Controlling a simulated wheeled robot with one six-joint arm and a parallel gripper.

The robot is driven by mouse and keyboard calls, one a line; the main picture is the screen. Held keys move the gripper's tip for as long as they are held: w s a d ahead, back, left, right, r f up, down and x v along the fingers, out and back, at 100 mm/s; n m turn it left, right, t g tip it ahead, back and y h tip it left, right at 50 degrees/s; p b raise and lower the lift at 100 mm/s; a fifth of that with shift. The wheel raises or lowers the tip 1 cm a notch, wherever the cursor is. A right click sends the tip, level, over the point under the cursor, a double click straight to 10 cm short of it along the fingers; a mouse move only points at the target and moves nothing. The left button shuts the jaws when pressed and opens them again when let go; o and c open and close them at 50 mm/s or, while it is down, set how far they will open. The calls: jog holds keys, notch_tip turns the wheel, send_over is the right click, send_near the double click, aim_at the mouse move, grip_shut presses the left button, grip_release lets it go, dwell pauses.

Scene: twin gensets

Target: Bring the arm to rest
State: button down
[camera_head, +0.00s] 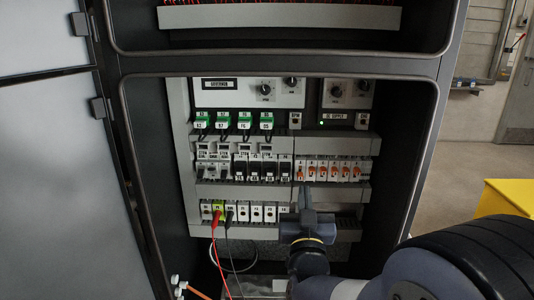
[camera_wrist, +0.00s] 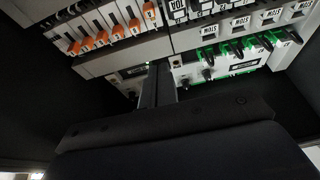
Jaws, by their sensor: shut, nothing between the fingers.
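My gripper (camera_head: 303,190) is in front of the open electrical cabinet in the head view, pointing up and in toward the panel. Its fingers are together and hold nothing. In the wrist view the gripper (camera_wrist: 158,68) shows as two dark closed fingers in front of the panel, which appears turned over. My arm comes in from the lower right of the head view. The fingertips overlap the area below the orange-lever breakers (camera_head: 330,171); I cannot tell whether they touch anything.
Green connectors (camera_head: 235,121), dark breakers (camera_head: 262,167) and white terminals (camera_head: 257,212) line the panel. A red lead (camera_head: 215,222) and a black lead hang from the lower row. The cabinet door (camera_head: 60,180) stands at left. A yellow object (camera_head: 505,199) is at right.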

aim_at(302, 153)
jog(key=p+x, duration=0.2)
jog(key=x, duration=0.8)
jog(key=shift+w, duration=0.15)
notch_tip(302, 153, down, 3)
jog(key=shift+r+b, duration=0.1)
jog(key=shift+b, duration=0.3)
jog(key=shift+f, duration=0.5)
